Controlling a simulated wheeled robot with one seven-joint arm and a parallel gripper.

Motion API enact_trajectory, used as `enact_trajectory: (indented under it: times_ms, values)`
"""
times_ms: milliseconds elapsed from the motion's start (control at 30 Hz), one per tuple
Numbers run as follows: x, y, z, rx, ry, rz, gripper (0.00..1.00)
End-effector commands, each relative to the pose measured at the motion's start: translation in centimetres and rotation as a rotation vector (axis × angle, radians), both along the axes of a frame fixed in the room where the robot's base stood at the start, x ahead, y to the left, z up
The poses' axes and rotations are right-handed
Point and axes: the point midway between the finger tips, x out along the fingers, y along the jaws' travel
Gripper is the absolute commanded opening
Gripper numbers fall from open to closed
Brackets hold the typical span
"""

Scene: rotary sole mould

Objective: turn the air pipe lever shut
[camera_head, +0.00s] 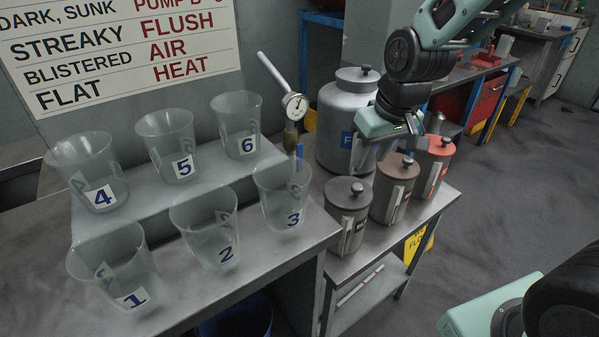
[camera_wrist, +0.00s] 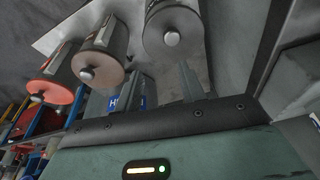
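The air pipe with its round gauge (camera_head: 295,106) stands behind the cups in the head view. Below the gauge is a brass-coloured valve body (camera_head: 290,136), and a blue piece (camera_head: 298,165), seemingly the lever, hangs downward, partly seen through cup 3. Its exact angle is hard to tell. My gripper (camera_head: 384,143) is to the right of the pipe, in front of the large metal can and above the lidded pots. Its fingers are apart with nothing visible between them; the wrist view also shows the gripper (camera_wrist: 158,85). The lever is not clearly visible in the wrist view.
Numbered clear cups, among them cup 3 (camera_head: 283,198), stand on a stepped bench at left. A large metal can (camera_head: 335,115) is behind my gripper. Dark (camera_head: 347,205), brown (camera_head: 391,190) and red-topped (camera_head: 433,165) pots line the right bench.

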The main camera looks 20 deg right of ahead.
Motion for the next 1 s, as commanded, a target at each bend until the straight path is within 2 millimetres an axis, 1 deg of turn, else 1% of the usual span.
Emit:
enact_trajectory:
  times_ms: [33, 100, 133, 200, 300, 400, 500, 567, 667, 767, 1000]
  values:
    - [2.7, -0.2, -1.2, 0.000, -0.021, 0.001, 0.40]
    - [5.9, 0.3, -0.8, 0.000, -0.047, 0.023, 0.40]
    - [7.1, 0.6, -0.7, 0.000, -0.055, 0.036, 0.40]
    - [9.8, 1.8, -0.3, 0.003, -0.078, 0.071, 0.40]
    - [12.9, 3.5, 0.1, 0.006, -0.100, 0.117, 0.40]
    - [15.0, 4.9, 0.3, 0.010, -0.119, 0.153, 0.40]
    - [16.0, 5.6, 0.4, 0.010, -0.127, 0.170, 0.40]
    - [16.3, 5.7, 0.1, 0.011, -0.128, 0.173, 0.40]
    - [16.6, 5.9, -0.9, 0.011, -0.126, 0.173, 0.40]
    - [17.2, 6.1, -2.5, 0.011, -0.125, 0.172, 0.40]
    - [19.0, 6.6, -7.1, 0.011, -0.125, 0.172, 0.40]
